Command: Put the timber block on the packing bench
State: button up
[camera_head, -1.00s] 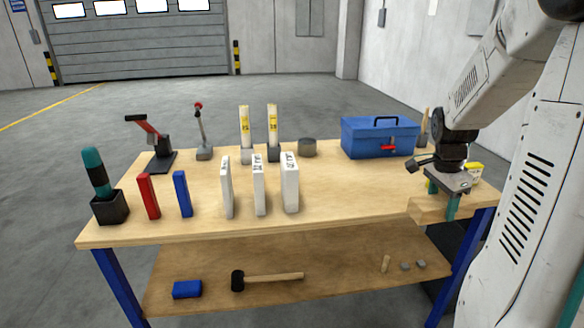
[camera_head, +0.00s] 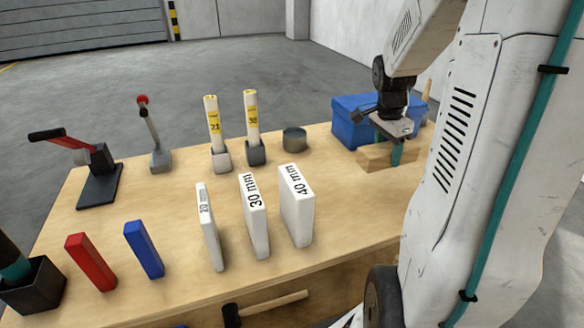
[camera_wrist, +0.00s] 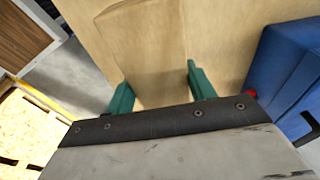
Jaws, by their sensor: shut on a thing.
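The timber block (camera_head: 372,159) is a pale wooden piece in my gripper (camera_head: 390,152), over the back right part of the packing bench (camera_head: 345,211), just in front of the blue toolbox. In the wrist view the block (camera_wrist: 150,45) runs between the two teal fingers of my gripper (camera_wrist: 157,84), which are shut on it. Bench and block are nearly the same colour. I cannot tell whether the block touches the bench top.
The blue toolbox (camera_head: 352,122) stands close behind the block. White gauge blocks (camera_head: 297,212), yellow-labelled tubes (camera_head: 252,115) and a grey round tin (camera_head: 295,139) stand left of it. Red (camera_head: 90,262) and blue (camera_head: 144,250) bars stand front left. Bare bench top lies between the gauge blocks and my arm.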

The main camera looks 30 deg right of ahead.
aim_at(378, 190)
jog(key=shift+w, duration=0.2)
jog(key=shift+f, duration=0.15)
notch_tip(378, 190, down, 10)
jog(key=shift+r, duration=0.15)
jog(key=o, duration=1.2)
